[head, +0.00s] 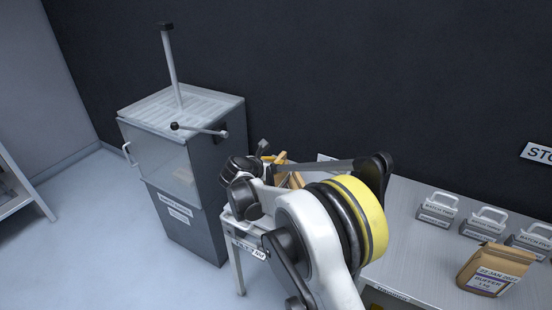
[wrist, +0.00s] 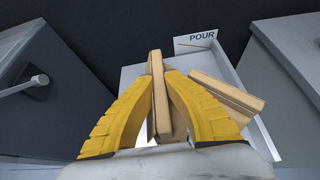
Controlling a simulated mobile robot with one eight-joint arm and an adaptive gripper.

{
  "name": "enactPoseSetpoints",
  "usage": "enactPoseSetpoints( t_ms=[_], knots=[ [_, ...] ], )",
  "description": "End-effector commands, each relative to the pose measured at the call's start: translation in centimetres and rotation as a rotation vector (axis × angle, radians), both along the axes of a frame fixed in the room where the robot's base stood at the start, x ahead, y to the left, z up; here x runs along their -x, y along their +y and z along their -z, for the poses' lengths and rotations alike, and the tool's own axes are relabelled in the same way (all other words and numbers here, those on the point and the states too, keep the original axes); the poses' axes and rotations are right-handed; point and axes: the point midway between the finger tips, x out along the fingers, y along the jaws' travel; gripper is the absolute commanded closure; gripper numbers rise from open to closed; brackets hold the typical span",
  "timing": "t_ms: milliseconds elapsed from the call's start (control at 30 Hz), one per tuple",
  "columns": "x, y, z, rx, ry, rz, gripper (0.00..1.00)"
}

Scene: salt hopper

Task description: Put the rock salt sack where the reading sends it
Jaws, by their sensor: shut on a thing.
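My gripper (wrist: 159,92) has its yellow fingers shut on a brown paper sack (wrist: 157,75), seen edge-on in the wrist view. Its label does not show, so I cannot read whether it is the rock salt sack. A second brown sack (wrist: 228,95) leans tilted just right of it, over a pale tray or stand (wrist: 240,72). In the head view my arm hides most of the gripper and both sacks; only bits of brown (head: 281,157) show. I see no readable display.
A grey hopper cabinet (head: 205,180) with a clear front and levers stands left of the stand. The metal bench (head: 415,250) at right holds several labelled handled blocks (head: 437,210) and a brown BUFFER bag (head: 494,270). A partly cut-off sign (head: 538,153) hangs on the dark wall.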

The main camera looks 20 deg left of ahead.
Motion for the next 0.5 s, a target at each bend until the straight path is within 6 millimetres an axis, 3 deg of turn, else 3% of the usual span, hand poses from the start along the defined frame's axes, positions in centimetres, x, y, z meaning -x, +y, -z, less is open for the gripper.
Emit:
enactPoseSetpoints(
  t_ms=[100, 433, 467, 500],
  knots=[
    [-0.04, 0.02, 1.06, 0.002, -0.003, -0.001, 1.0],
    [-0.03, 0.01, 1.21, 0.001, -0.003, 0.0, 1.0],
    [0.01, 0.0, 1.41, 0.0, 0.0, 0.0, 0.82],
    [0.0, -0.01, 1.36, 0.0, 0.0, 0.0, 0.72]
  ],
)
